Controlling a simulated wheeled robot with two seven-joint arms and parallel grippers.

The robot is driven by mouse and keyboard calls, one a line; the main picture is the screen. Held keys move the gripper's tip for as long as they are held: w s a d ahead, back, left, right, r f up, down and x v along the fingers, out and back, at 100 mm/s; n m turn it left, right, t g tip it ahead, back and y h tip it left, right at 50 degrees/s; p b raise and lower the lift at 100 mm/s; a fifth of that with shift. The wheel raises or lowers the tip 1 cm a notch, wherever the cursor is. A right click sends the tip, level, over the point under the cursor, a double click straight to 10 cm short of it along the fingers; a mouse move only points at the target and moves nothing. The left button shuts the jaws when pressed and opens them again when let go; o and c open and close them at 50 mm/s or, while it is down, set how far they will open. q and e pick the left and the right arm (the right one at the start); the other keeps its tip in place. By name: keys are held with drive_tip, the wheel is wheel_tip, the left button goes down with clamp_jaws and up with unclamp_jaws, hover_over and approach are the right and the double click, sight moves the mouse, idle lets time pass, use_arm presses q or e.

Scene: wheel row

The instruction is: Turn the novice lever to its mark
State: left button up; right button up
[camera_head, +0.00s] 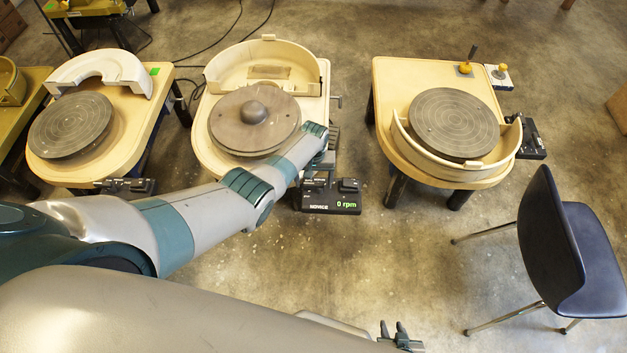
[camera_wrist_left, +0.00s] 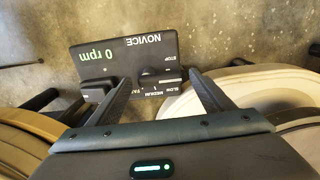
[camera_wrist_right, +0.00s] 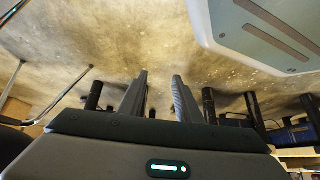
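The novice control box (camera_head: 332,197) is black, shows "0 rpm" in green and stands at the front right of the middle wheel. In the left wrist view the box (camera_wrist_left: 117,50) appears upside down. Its dark lever (camera_wrist_left: 160,76) sits among the labels STOP, SLOW, MEDIUM and FAST; which mark it points at is hard to tell. My left gripper (camera_head: 331,160) is over the box's back side. In its wrist view the left gripper (camera_wrist_left: 163,78) is open, fingertips either side of the lever, without clear contact. My right gripper (camera_head: 396,335) is open and empty, low above the floor (camera_wrist_right: 158,80).
The middle wheel (camera_head: 254,120) has a grey lump on it, beside my left forearm. A left wheel (camera_head: 70,125) and a right wheel (camera_head: 453,124) stand on their own tables. A blue chair (camera_head: 570,250) stands at the right. Open floor lies in front.

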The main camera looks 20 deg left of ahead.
use_arm(q)
drive_tip(key=shift+r, duration=0.15)
use_arm(e)
drive_tip(key=shift+r, duration=0.1)
use_arm(q)
drive_tip(key=shift+r, duration=0.3)
drive_tip(key=shift+r+p, duration=0.35)
drive_tip(key=shift+p, duration=0.1)
wheel_tip(320, 180, up, 2)
drive_tip(key=shift+r+p, duration=0.1)
drive_tip(key=shift+p, duration=0.35)
wheel_tip(320, 180, up, 6)
drive_tip(key=p, duration=0.2)
wheel_tip(320, 180, up, 8)
hover_over(313, 183)
drive_tip(key=shift+d+f, duration=0.1)
drive_tip(key=shift+f, duration=0.1)
use_arm(e)
drive_tip(key=s+d+f+g, duration=0.1)
drive_tip(key=s+d+f, duration=0.1)
drive_tip(key=s, duration=0.5)
drive_tip(key=shift+f+g, duration=0.15)
drive_tip(key=shift+g, duration=0.15)
drive_tip(key=shift+d, duration=0.1)
